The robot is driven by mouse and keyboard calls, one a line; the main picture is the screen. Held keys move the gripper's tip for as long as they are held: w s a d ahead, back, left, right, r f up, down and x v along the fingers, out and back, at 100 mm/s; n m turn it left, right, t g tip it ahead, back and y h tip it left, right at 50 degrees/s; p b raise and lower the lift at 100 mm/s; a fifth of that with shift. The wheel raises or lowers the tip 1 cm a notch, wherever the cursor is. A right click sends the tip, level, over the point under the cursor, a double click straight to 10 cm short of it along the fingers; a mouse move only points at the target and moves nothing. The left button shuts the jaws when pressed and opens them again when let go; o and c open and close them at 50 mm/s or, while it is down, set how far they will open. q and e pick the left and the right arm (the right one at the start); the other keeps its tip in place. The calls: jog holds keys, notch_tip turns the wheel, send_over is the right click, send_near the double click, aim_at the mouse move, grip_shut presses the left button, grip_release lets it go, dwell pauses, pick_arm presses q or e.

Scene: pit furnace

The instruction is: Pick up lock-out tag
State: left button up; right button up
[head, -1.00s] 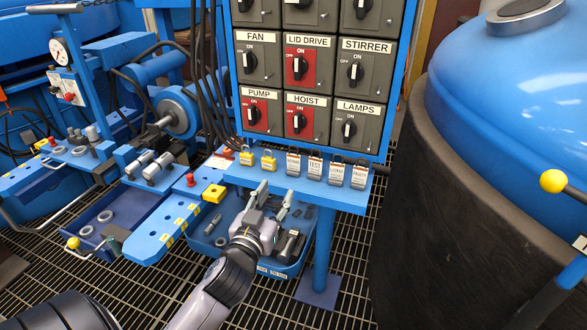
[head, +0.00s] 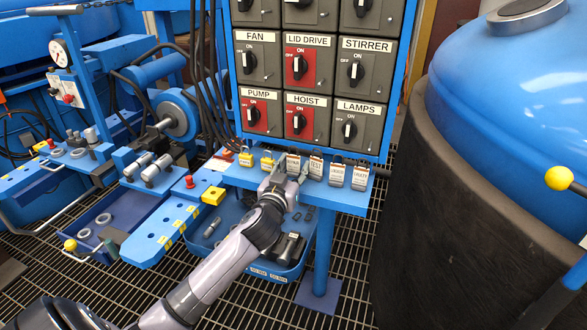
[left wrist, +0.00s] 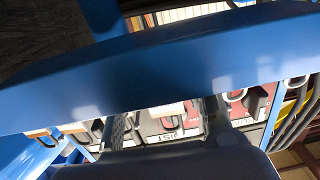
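A row of lock-out tags, white labels with dark lettering on hasps, hangs along the blue ledge under the switch panel. The leftmost tag (head: 293,161) is partly hidden behind my left gripper (head: 287,176). To its right are the TEST tag (head: 316,166) and two more tags (head: 337,174). My left gripper is open at the ledge's front edge, in front of the leftmost tag. In the left wrist view its fingers (left wrist: 165,125) stand apart, with a pale tag (left wrist: 165,108) beyond and between them; contact cannot be told. My right gripper is out of view.
The blue ledge (head: 345,197) crosses close in front of the left wrist camera. Switch boxes (head: 307,117) rise above. A blue bin (head: 230,235) hangs below. A large dark-sided tank (head: 450,220) stands right.

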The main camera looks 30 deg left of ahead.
aim_at(293, 173)
pick_arm(q)
jog(key=shift+c, duration=0.6)
jog(key=c, duration=0.6)
jog(key=shift+r, duration=0.15)
